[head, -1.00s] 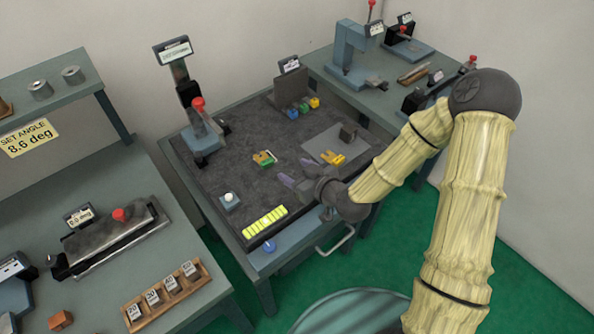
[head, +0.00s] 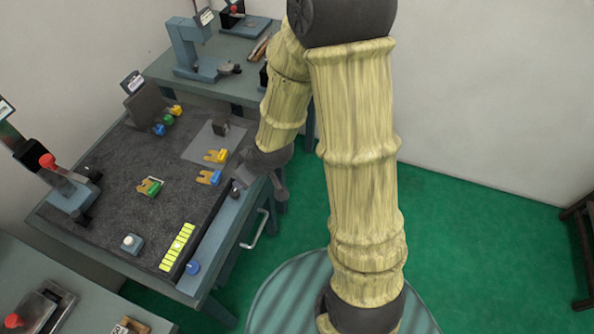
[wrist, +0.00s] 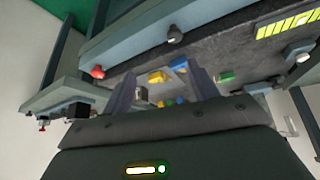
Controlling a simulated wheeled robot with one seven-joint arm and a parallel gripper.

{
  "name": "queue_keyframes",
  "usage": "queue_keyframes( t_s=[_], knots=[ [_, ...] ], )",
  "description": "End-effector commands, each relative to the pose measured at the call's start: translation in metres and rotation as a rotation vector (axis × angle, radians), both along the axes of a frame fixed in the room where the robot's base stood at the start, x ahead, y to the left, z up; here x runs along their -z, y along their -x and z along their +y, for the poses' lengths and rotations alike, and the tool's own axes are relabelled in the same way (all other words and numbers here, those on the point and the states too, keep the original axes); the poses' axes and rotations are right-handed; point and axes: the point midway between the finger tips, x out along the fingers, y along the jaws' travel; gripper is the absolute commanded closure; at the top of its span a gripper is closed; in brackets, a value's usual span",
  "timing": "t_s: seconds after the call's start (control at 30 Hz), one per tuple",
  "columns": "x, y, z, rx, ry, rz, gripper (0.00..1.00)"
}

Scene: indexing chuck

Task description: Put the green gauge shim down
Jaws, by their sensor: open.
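The green gauge shim (head: 152,188), a small green block with a tan forked piece, lies flat on the dark grey mat (head: 110,170). It also shows in the wrist view as a green spot (wrist: 226,76) just beyond one finger. My gripper (head: 240,180) is at the right edge of the mat, well apart from the green shim. Its two fingers in the wrist view (wrist: 163,82) are spread with nothing held between them. Similar shims in blue (head: 212,177) and yellow (head: 217,156) lie nearer to my gripper.
A grey plate (head: 203,142) with a dark block lies at the mat's right. A rack (head: 146,103) with coloured pieces stands behind. A yellow striped strip (head: 177,247), a white-knobbed button (head: 131,243) and a red-knobbed stand (head: 70,195) border the mat. Its middle has clear room.

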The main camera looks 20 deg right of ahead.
Motion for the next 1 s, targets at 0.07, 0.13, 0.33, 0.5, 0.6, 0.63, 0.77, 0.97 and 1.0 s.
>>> queue_keyframes(
  t_s=[0.07, 0.13, 0.33, 0.5, 0.6, 0.63, 0.77, 0.97, 1.0],
  knots=[
    [-0.018, 0.012, -0.024, 0.097, 0.036, 0.046, 0.41],
    [-0.031, 0.025, -0.044, 0.192, 0.056, 0.095, 0.41],
    [-0.067, 0.072, -0.083, 0.449, 0.054, 0.226, 0.41],
    [-0.079, 0.094, -0.092, 0.546, 0.035, 0.286, 0.41],
    [-0.079, 0.096, -0.093, 0.553, 0.034, 0.293, 0.41],
    [-0.079, 0.095, -0.093, 0.552, 0.034, 0.293, 0.41],
    [-0.079, 0.095, -0.093, 0.550, 0.035, 0.292, 0.41],
    [-0.079, 0.095, -0.093, 0.549, 0.035, 0.290, 0.41],
    [-0.079, 0.095, -0.093, 0.549, 0.035, 0.290, 0.41]
  ],
)
